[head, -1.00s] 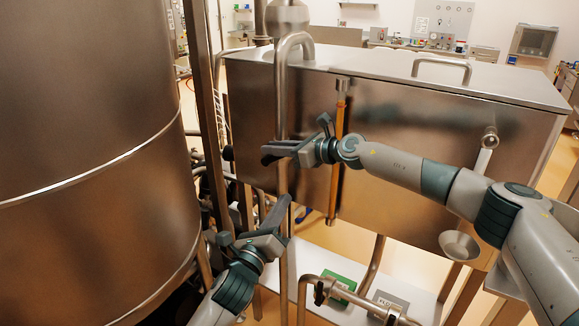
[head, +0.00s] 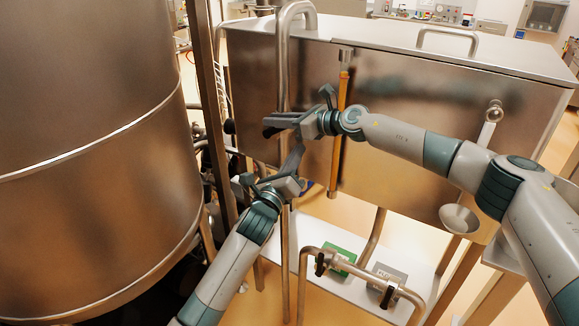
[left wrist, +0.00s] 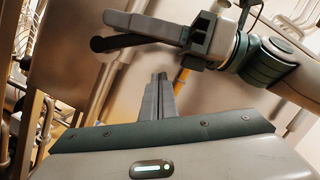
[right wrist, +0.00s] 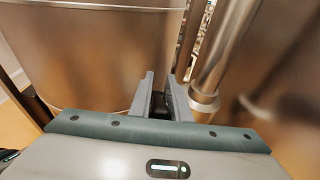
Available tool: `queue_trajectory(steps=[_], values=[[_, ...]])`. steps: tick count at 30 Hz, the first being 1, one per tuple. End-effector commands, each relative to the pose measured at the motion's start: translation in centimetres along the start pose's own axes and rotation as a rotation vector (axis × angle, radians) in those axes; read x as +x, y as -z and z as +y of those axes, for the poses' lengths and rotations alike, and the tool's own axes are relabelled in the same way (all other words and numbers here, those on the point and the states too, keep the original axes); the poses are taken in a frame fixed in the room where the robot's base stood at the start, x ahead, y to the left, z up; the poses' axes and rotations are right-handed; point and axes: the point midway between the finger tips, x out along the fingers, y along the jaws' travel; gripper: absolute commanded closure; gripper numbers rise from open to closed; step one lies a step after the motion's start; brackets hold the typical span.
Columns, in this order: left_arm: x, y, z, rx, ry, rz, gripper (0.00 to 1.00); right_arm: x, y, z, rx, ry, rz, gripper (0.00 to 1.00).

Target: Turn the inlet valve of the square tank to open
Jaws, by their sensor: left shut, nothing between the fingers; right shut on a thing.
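The square tank (head: 430,140) is the steel box filling the middle and right of the head view. Its vertical inlet pipe (head: 283,70) runs down its front left. A dark valve handle (head: 269,132) shows at the tips of my right gripper (head: 275,126). The handle also shows in the left wrist view (left wrist: 99,44), and its dark part in the right wrist view (right wrist: 158,105). My right gripper is shut on it; the valve body is mostly hidden. My left gripper (head: 297,150) is shut and empty, pointing up just below the right one. Its fingers (left wrist: 160,80) are together.
A large round tank (head: 90,140) stands close on the left. A yellow sight tube (head: 341,120) runs down the square tank's front. A bent pipe with black handles (head: 350,268) and a funnel (head: 459,218) are lower right. Room between pipes is narrow.

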Motion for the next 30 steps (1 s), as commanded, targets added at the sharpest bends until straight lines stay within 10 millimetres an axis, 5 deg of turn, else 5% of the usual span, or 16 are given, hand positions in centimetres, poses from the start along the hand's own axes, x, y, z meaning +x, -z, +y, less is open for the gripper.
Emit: queue_trajectory(steps=[3, 12, 30], values=[[1.8, -0.2, 0.0, 0.000, 0.000, -0.001, 1.00, 0.0, 0.1, 0.0, 0.000, 0.000, 0.001, 1.00], [2.4, -3.5, 0.0, 0.002, 0.001, -0.002, 1.00, 0.0, 0.1, 0.0, 0.000, 0.000, 0.001, 1.00], [2.6, -4.4, -0.1, -0.017, -0.004, 0.000, 1.00, 0.0, 0.1, 0.0, 0.000, 0.000, 0.001, 1.00]])
